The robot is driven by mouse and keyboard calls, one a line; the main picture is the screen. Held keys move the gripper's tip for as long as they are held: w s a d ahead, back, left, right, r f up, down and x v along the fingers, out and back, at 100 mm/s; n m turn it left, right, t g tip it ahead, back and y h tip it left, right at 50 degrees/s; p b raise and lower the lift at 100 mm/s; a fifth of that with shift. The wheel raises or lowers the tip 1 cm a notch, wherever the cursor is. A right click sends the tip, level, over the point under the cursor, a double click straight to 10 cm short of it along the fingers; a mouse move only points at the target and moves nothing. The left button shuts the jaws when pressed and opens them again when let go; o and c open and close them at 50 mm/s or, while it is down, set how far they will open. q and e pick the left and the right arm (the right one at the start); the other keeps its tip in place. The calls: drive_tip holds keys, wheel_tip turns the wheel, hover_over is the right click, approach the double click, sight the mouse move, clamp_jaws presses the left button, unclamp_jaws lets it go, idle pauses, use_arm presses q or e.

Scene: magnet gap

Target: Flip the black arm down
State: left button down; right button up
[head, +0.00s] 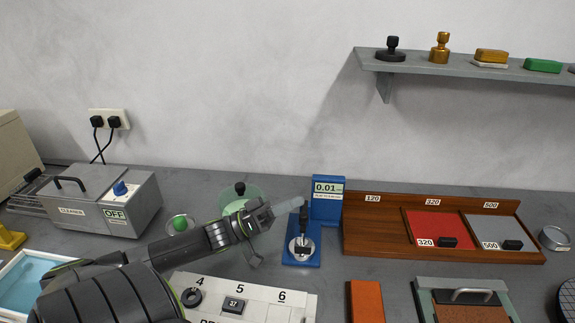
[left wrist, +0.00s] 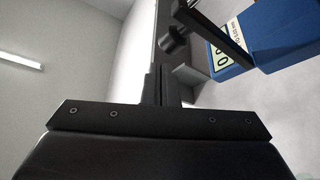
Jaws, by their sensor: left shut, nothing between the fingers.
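The blue gauge (head: 328,208) stands at the back middle of the bench, its display reading 0.01. Its black arm (head: 303,219) stands roughly upright above the round silver plate on the gauge's base (head: 301,259). In the left wrist view, the black arm (left wrist: 214,29) with its dark knob (left wrist: 173,41) shows beside the blue housing (left wrist: 275,35). My left gripper (head: 297,203) is shut and empty, just left of the arm's top. I cannot tell whether they touch. Its shut fingers also show in the left wrist view (left wrist: 161,88). My right gripper is out of view.
A wooden tray (head: 375,245) with red and grey pads is to the right of the gauge. A numbered white board (head: 257,306) and an orange block (head: 366,301) lie in front. A grey shelf (head: 450,69) hangs above.

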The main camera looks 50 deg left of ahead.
use_arm(q)
drive_tip(key=s+a, duration=0.7)
drive_tip(key=s, duration=0.3)
drive_tip(key=shift+s+a+f, duration=0.25)
drive_tip(key=shift+s, duration=0.1)
drive_tip(key=shift+p, duration=0.3)
